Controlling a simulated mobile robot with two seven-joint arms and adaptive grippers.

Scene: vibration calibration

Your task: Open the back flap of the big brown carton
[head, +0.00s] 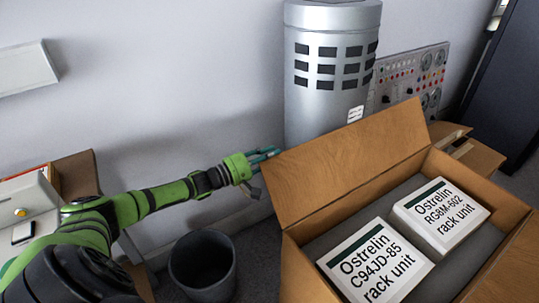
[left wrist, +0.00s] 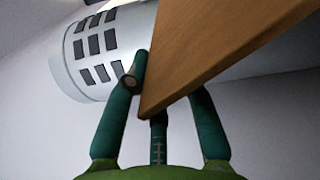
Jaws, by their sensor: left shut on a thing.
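The big brown carton (head: 308,277) stands at the lower right of the head view with its top open. Its back flap (head: 345,160) stands up along the far edge, leaning back. My left gripper (head: 266,156) is at the flap's left outer corner and is shut on it. In the left wrist view the corner of the back flap (left wrist: 205,50) lies between the green fingers of my left gripper (left wrist: 160,85); one finger is partly hidden behind it. Two white boxes, the C94JD-85 rack unit (head: 377,263) and the RG8M-602 rack unit (head: 441,214), lie inside the carton. My right gripper is not in view.
A silver cylinder with dark slots (head: 332,100) stands close behind the flap, also in the left wrist view (left wrist: 75,60). A control panel (head: 412,80) is beside it. A dark bin (head: 203,266) stands left of the carton, below my left arm.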

